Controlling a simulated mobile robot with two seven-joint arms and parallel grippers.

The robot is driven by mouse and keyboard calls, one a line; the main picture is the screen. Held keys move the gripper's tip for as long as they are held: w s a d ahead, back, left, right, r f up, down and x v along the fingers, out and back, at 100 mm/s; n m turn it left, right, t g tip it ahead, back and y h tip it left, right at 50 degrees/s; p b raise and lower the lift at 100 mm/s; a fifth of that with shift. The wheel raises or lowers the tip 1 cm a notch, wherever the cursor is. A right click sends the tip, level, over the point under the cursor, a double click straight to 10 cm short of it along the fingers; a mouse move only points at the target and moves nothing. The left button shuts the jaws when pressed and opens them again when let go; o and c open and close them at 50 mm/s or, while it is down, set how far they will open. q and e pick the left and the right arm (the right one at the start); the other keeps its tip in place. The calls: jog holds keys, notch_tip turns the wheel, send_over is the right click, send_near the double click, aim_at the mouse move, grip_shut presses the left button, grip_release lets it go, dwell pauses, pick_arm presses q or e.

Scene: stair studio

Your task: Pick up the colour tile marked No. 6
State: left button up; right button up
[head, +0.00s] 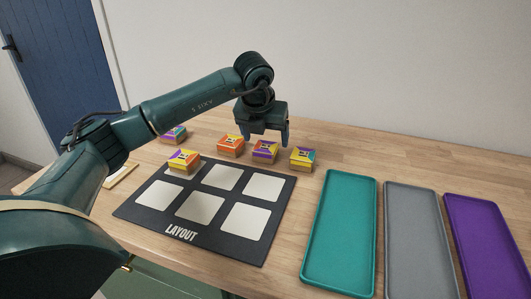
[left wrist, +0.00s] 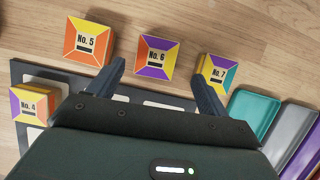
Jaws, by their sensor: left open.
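The colour tile No. 6 (head: 265,151) is a small block with a purple, orange and yellow top. It lies on the wooden table just behind the black layout board. In the left wrist view tile No. 6 (left wrist: 157,57) shows with its number readable, ahead of the gap between the fingers. My left gripper (head: 266,141) is open and empty, pointing down above and close to tile No. 6. Its two fingertips also show in the left wrist view (left wrist: 158,75), one on each side of the tile's column. My right gripper is not in view.
Tile No. 5 (head: 230,145) and tile No. 7 (head: 303,158) lie close on either side. Tile No. 4 (head: 183,160) sits on the layout board (head: 187,218). Another tile (head: 174,134) is behind my arm. Teal (head: 339,240), grey (head: 415,240) and purple (head: 485,245) trays stand at right.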

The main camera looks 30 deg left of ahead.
aim_at(265, 148)
pick_arm(q)
jog(key=x, duration=0.5)
jog(key=shift+s+a+f, duration=0.1)
jog(key=shift+a+f, duration=0.1)
jog(key=shift+a, duration=0.1)
jog(key=c, duration=1.1)
